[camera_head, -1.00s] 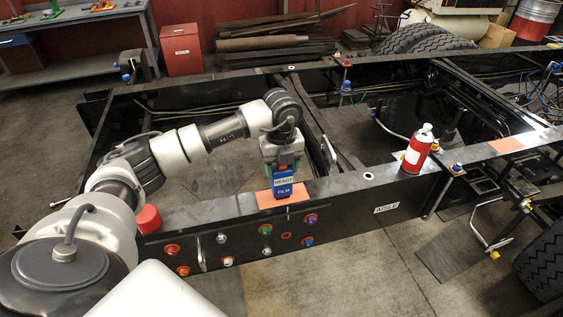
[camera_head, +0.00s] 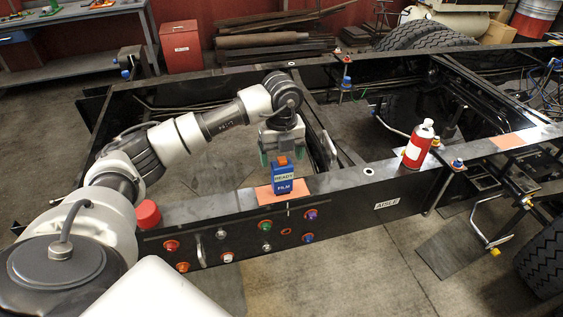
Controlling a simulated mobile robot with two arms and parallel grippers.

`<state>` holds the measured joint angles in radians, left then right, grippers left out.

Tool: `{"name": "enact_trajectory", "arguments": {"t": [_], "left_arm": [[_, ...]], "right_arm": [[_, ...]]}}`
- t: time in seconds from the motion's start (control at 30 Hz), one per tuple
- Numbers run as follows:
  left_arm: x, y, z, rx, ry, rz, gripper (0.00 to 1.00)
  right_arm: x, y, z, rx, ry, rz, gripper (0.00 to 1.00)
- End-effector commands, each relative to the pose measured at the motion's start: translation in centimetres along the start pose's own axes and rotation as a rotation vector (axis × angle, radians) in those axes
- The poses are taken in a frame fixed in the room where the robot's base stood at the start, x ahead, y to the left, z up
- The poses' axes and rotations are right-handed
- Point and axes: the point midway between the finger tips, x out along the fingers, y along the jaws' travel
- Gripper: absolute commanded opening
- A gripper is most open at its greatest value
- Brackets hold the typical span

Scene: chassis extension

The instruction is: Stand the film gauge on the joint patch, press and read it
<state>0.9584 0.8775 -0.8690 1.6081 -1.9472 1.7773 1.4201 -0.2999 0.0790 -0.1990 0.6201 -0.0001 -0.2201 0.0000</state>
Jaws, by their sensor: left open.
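The film gauge (camera_head: 283,180) is a blue block with an orange top. It stands upright on the orange joint patch (camera_head: 266,196) on the near frame rail. Its face shows a pale strip reading READY and the word FILM. My left gripper (camera_head: 281,158) is open above the gauge, with its green-tipped fingers pointing down on either side of the gauge's top. I cannot tell whether the fingers touch it. My right gripper is not in view.
A red and white spray can (camera_head: 419,146) stands on the rail to the right, and a red cap-like cylinder (camera_head: 148,214) on the left. Another orange patch (camera_head: 507,141) lies on the rail farther right. Coloured fittings (camera_head: 265,225) line the rail's near side.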

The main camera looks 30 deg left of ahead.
Motion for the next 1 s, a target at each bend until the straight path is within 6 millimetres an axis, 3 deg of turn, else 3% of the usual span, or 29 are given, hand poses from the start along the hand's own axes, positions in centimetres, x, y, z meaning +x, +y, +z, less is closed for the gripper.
{"name": "enact_trajectory", "arguments": {"t": [0.2, 0.43, 0.83, 0.87, 1.0], "left_arm": [[-4.7, -0.1, 0.1, 0.001, -0.005, -0.005, 0.8], [-8.7, -0.1, 0.0, 0.0, -0.002, -0.003, 0.8], [-9.7, 0.0, 0.0, 0.0, 0.0, -0.001, 0.8], [-9.7, 0.0, 0.0, 0.0, 0.0, -0.001, 0.79], [-9.7, 0.0, 0.0, 0.0, 0.0, -0.001, 0.57]], "right_arm": [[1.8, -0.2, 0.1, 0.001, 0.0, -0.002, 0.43], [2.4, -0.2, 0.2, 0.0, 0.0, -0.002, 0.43], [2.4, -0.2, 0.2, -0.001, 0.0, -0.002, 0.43], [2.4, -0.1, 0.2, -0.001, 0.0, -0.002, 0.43], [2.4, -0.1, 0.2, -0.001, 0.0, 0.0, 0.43]]}}
